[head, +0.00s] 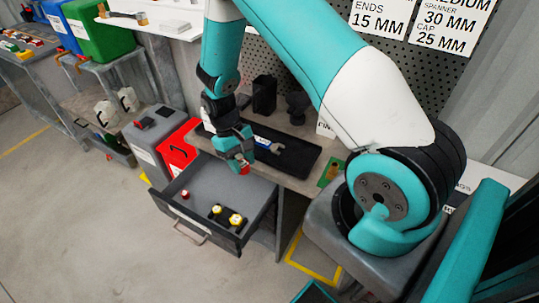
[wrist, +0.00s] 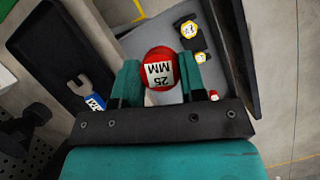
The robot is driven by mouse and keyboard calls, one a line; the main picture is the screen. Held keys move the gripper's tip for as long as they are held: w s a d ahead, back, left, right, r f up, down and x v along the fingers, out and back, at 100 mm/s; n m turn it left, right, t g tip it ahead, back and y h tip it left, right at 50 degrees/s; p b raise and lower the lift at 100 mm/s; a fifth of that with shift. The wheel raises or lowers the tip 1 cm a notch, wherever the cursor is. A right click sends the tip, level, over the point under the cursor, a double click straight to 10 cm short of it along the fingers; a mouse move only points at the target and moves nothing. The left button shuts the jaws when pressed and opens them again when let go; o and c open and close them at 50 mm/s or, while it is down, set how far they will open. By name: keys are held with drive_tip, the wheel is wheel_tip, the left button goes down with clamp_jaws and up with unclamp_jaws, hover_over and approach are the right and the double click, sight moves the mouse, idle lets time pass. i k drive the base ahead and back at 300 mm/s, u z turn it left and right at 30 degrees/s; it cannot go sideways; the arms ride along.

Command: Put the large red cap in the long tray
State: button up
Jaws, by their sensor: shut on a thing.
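The large red cap (wrist: 157,57), marked "25 MM" on a white face, is between the two fingers of my gripper (wrist: 160,82). In the head view the red cap (head: 244,169) shows just under my gripper (head: 240,160), at the back edge of the open drawer, near the bench front. My gripper is shut on it. The long black tray (head: 298,158) lies on the bench just behind and to the right of my gripper, with a blue-and-grey spanner (head: 268,145) in it. In the wrist view the tray (wrist: 48,45) is at left, apart from the cap.
The open grey drawer (head: 177,207) holds a small red cap (head: 185,195) and yellow-topped pieces (head: 236,219) in a black holder. A red bin (head: 178,150) stands left of the bench. Dark objects (head: 264,94) stand behind the tray. A green piece (head: 330,172) lies right of it.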

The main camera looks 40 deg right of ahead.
sight(301, 159)
drive_tip(key=k, duration=0.55)
drive_tip(key=u, duration=1.1)
drive_tip(key=i, duration=1.3)
drive_tip(key=z, duration=2.4)
